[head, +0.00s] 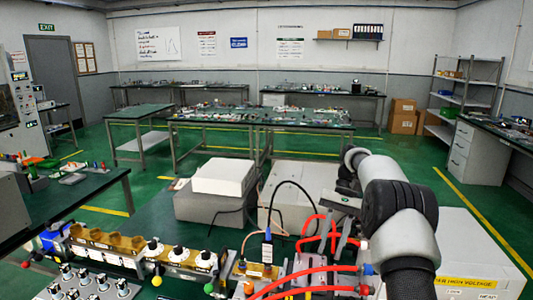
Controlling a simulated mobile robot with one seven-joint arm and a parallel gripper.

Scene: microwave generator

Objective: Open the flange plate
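My arm reaches in from the lower right, and its end, my gripper (338,238), points down at the red hoses (322,268) on the front bench. The fingers are small and partly lost among the hoses, so I cannot tell whether they are open or shut. I cannot pick out the flange plate with certainty. A brass-coloured block with a blue-and-black connector (267,249) stands just left of the hoses, with a black cable looping up from it. My arm hides part of the equipment at the right.
Insulators and coloured knobs (178,256) line the front left. White boxes (222,185) stand behind the hoses. A white cabinet labelled high voltage (470,250) is at the right. Tables with small parts (262,117) stand further back, with green floor between.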

